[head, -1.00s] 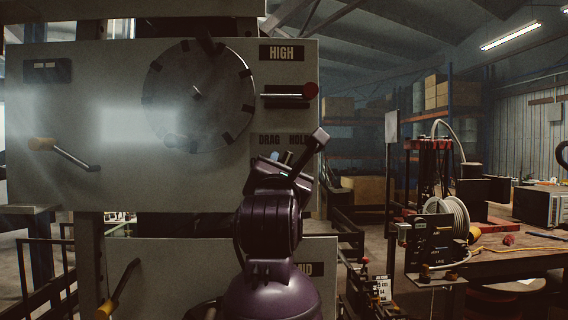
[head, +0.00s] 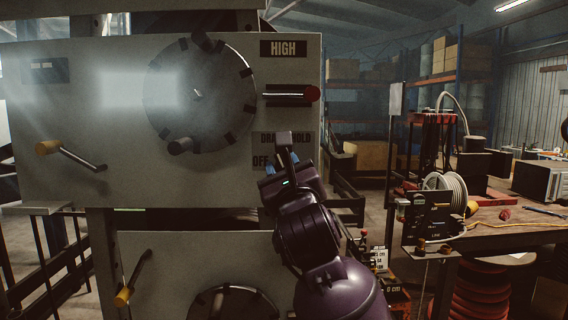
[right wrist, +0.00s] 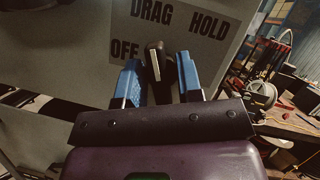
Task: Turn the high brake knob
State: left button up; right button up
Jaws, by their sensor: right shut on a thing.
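The high brake knob (head: 283,138) is a dark grey lever-like piece with a blocky end, in front of the panel below the HIGH label. It stands nearly upright with a slight lean to the left in the head view. Behind it is the DRAG, HOLD, OFF plate (head: 265,146), partly covered. My right gripper (head: 281,163) has blue fingers shut on the knob. In the right wrist view the knob (right wrist: 155,62) shows between the fingers (right wrist: 158,82), below DRAG and right of OFF. The knob's base is hidden. My left gripper is out of view.
The upper panel (head: 60,115) carries a large notched dial (head: 198,95), a red-ended lever (head: 311,93) and a yellow-handled crank (head: 48,147). Another yellow-handled crank (head: 123,296) is on the lower panel. A cluttered workbench (head: 485,228) stands at the right.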

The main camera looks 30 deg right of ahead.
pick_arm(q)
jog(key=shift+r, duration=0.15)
pick_arm(e)
jog(key=shift+n+y, duration=0.4)
jog(key=shift+n, duration=0.5)
jog(key=o, duration=0.6)
jog(key=shift+a, duration=0.1)
